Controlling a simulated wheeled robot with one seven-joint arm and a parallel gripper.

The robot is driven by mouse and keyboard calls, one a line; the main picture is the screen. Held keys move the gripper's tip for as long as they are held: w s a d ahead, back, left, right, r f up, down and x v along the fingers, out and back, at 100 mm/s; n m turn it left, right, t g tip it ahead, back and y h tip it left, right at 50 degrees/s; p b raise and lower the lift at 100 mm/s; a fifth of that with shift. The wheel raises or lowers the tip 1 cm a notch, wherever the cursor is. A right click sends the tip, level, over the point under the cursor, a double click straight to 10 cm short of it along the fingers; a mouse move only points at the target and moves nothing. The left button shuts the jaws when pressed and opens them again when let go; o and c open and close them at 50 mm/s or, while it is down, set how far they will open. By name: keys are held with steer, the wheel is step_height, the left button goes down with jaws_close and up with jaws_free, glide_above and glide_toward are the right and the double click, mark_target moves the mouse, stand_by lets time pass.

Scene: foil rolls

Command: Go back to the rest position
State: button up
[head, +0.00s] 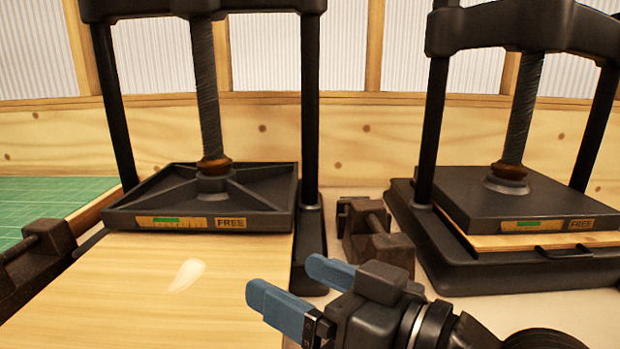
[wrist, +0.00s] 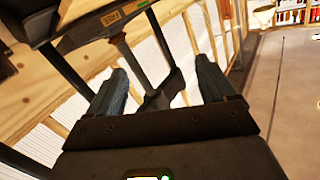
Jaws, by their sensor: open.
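My gripper (head: 287,288) is open, with its two blue fingers apart and nothing between them. In the head view it is at the lower middle, pointing left over the right edge of the wooden board of the left press. In the wrist view my gripper (wrist: 160,85) shows both fingers spread, with part of a press and the wall behind them. No object is held.
The left press (head: 205,200) and right press (head: 525,205) stand at the back, both labelled FREE. A pale wooden board (head: 130,285) with a whitish smear (head: 187,275) lies under the left press. A dark vise-like block (head: 375,240) stands between them. A green mat (head: 50,205) lies left.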

steer(key=s+d+f+m+t+h, duration=0.3)
steer(key=s+d+f+m+h, duration=0.35)
steer(key=f, duration=0.25)
steer(key=s+d+f+m+t+h, duration=0.2)
steer(key=s+d+f+m+h, duration=0.35)
steer(key=s+f, duration=0.2)
steer(key=s+d+f+n+h, duration=0.1)
steer(key=s+d+n, duration=0.1)
steer(key=s+d, duration=0.3)
steer(key=s+d+f+n+g, duration=0.1)
steer(key=s+d, duration=0.4)
steer(key=s, duration=0.7)
steer(key=shift+s+n+h, duration=0.4)
steer(key=shift+n, duration=0.3)
steer(key=shift+d, duration=0.1)
